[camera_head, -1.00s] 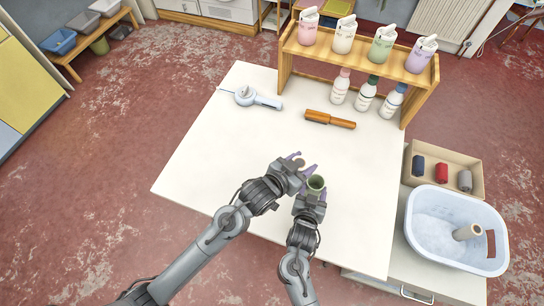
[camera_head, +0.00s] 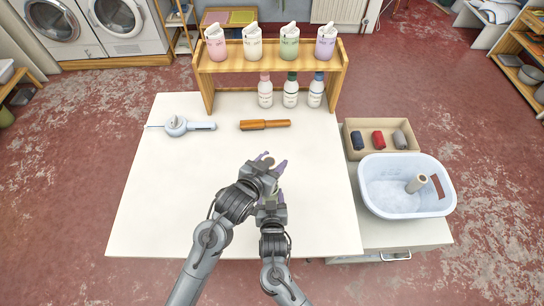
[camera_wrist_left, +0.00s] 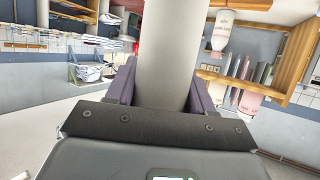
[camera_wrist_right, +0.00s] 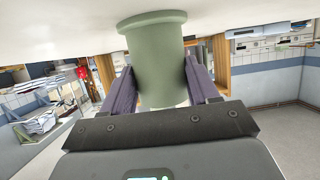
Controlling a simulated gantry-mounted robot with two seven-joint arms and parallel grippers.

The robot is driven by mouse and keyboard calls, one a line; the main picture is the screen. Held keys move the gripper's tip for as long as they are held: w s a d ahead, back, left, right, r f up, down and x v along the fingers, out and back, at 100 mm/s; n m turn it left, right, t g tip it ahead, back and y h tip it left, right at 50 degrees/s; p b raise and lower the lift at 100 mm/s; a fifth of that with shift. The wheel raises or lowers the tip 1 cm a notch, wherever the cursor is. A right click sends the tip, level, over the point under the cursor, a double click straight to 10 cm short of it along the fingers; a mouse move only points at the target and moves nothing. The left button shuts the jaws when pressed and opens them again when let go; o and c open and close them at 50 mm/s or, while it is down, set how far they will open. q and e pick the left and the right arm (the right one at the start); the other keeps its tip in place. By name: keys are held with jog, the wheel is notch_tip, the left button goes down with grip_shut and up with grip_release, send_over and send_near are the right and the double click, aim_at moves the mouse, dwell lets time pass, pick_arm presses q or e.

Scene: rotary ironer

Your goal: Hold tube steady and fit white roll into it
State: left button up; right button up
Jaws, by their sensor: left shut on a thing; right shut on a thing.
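In the left wrist view a whitish roll (camera_wrist_left: 165,50) stands between the purple fingers of my left gripper (camera_wrist_left: 163,80), which is shut on it. In the right wrist view a green flanged tube (camera_wrist_right: 155,50) sits between the purple fingers of my right gripper (camera_wrist_right: 160,85), which is shut on it. In the head view my left gripper (camera_head: 272,163) is over my right gripper (camera_head: 270,196), above the lower right part of the white table (camera_head: 170,210). There the left hand hides most of the tube and the roll. I cannot tell whether roll and tube touch.
A blue-grey tool (camera_head: 178,126) and a brown wooden-handled tool (camera_head: 264,125) lie farther back. A wooden shelf (camera_head: 336,78) carries several bottles. On the right are a box (camera_head: 350,133) of rolls and a white-blue tub (camera_head: 447,200).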

aim_at(272, 157)
pick_arm(q)
jog(key=shift+f, duration=1.85)
jog(key=o, duration=1.2)
jog(key=shift+r, duration=0.1)
jog(key=shift+r, duration=3.4)
